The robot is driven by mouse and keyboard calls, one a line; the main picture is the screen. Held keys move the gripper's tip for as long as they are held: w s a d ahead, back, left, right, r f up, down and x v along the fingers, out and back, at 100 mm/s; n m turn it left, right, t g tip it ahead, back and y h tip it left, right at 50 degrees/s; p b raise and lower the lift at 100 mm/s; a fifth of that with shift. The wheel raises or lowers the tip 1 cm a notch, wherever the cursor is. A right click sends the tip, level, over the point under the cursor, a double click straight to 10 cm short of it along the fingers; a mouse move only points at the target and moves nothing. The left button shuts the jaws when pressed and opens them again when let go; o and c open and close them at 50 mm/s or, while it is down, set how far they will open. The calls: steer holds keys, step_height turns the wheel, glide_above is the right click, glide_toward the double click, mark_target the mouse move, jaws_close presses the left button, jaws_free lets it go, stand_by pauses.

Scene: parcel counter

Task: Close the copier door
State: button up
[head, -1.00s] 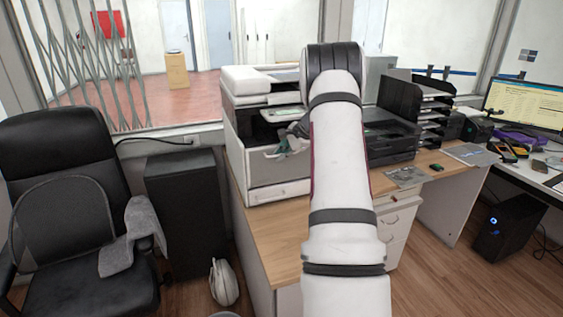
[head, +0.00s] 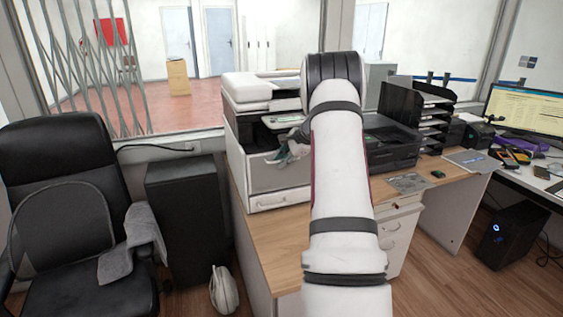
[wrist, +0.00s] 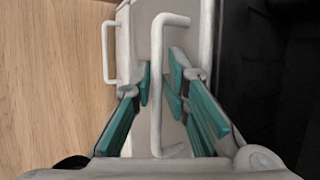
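The copier (head: 247,92) is a white and grey machine on the left end of the wooden desk. Its grey front panel (head: 275,176) faces me, partly hidden by my arm and gripper. My gripper (head: 291,150) is at the copier's front, half hidden by the arm in the head view. In the wrist view, my gripper (wrist: 157,82) has its teal fingers apart, with the long white handle (wrist: 156,95) of a grey panel between them. A gap shows beside the handle, so I see no firm grip. A second white handle (wrist: 107,52) is at the left.
The wooden desk (head: 262,240) has bare room before the copier. A black printer (head: 393,150) and black letter trays (head: 436,118) stand right of my arm. A black cabinet (head: 187,205) and an office chair (head: 75,215) stand at the left.

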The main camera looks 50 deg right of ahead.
steer(key=v, duration=1.2)
stand_by(0.3)
steer(key=a+r+n+g, duration=0.1)
steer(key=a+r+n, duration=0.25)
steer(key=a, duration=0.65)
steer(key=a+r+n+g+y, duration=0.1)
steer(key=a+r+n, duration=0.25)
steer(key=a, duration=0.65)
steer(key=a+r+n+g, duration=0.1)
steer(key=a+r+n, duration=0.25)
steer(key=a, duration=0.75)
steer(key=s+a+r+n+p, duration=0.1)
steer(key=s+a+n, duration=0.5)
steer(key=s+a, duration=0.65)
steer(key=s+a+f+n+h, duration=0.1)
steer(key=s+a+f+n, duration=0.1)
steer(key=s, duration=0.3)
steer(key=s+a+f+n, duration=0.2)
steer(key=s+a+n, duration=0.2)
steer(key=s+a, duration=0.1)
steer(key=shift+s+f+g+h, duration=0.2)
steer(key=shift+s+g+h, duration=0.1)
steer(key=shift+s+h, duration=0.15)
